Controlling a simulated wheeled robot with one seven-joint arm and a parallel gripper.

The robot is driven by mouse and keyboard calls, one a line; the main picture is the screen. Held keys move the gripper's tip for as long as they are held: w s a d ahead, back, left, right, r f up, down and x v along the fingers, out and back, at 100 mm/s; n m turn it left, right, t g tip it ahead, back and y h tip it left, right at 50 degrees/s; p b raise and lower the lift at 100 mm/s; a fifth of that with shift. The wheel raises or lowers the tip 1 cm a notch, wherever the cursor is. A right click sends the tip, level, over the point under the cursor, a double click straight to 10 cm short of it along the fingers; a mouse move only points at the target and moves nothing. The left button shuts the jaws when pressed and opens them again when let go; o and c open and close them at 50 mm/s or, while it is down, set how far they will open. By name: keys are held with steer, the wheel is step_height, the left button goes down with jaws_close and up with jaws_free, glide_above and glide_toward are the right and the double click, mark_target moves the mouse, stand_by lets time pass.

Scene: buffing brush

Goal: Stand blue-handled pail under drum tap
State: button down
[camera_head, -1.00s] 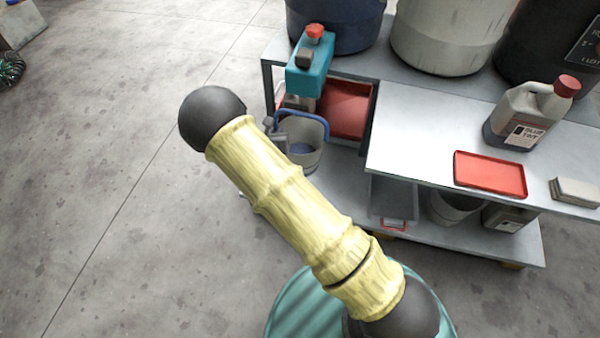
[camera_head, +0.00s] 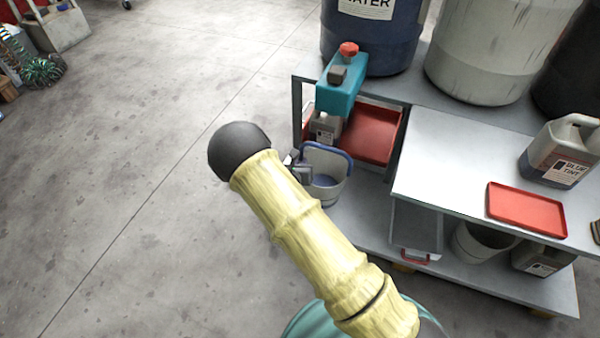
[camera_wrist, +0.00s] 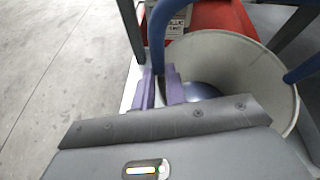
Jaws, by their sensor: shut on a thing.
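The pale grey pail (camera_head: 328,186) with a blue handle (camera_head: 328,149) is at the left end of the low shelf, with blue showing inside it. My gripper (camera_head: 297,165) is at its left side, partly hidden by my arm. In the wrist view, my purple fingers (camera_wrist: 160,88) are shut on the blue handle (camera_wrist: 157,35), and the pail (camera_wrist: 240,65) opens to their right. I cannot tell whether its base touches the shelf. A blue drum marked WATER (camera_head: 370,40), a pale drum (camera_head: 490,55) and a dark drum (camera_head: 575,75) stand above.
The bench (camera_head: 450,160) holds a tint jug (camera_head: 562,155) and another red tray (camera_head: 525,210). Open floor (camera_head: 130,130) lies left.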

step_height(320, 180, down, 4)
steer(key=shift+r+b, duration=0.15)
steer(key=shift+b, duration=1.05)
steer(key=c, duration=1.4)
jaws_free()
steer(key=shift+c, duration=0.2)
steer(key=p+v, duration=0.6)
steer(key=v, duration=0.6)
